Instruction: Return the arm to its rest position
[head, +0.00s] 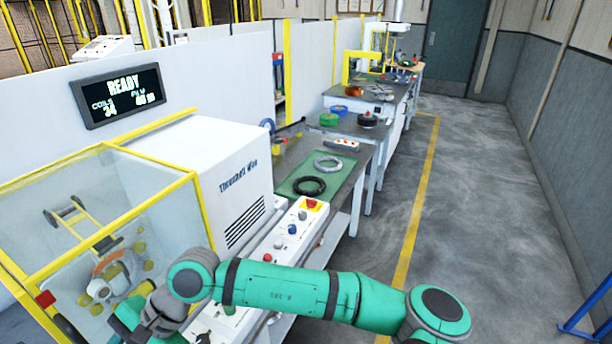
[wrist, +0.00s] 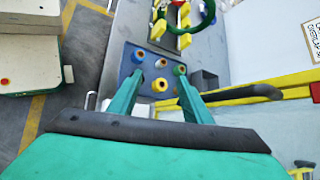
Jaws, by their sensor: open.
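My green arm (head: 285,290) reaches across the bottom of the head view to the front of the wrapping machine. Its grey wrist end is at the lower left, and my gripper's fingers cannot be made out there. In the wrist view my gripper (wrist: 159,72) shows two green fingers spread apart with nothing held between them.
The white wrapping machine (head: 205,165) has a yellow-framed clear guard. A button panel (head: 283,240) stands close beside my arm. A black coil (head: 309,186) and a silver coil (head: 328,163) lie on a green mat.

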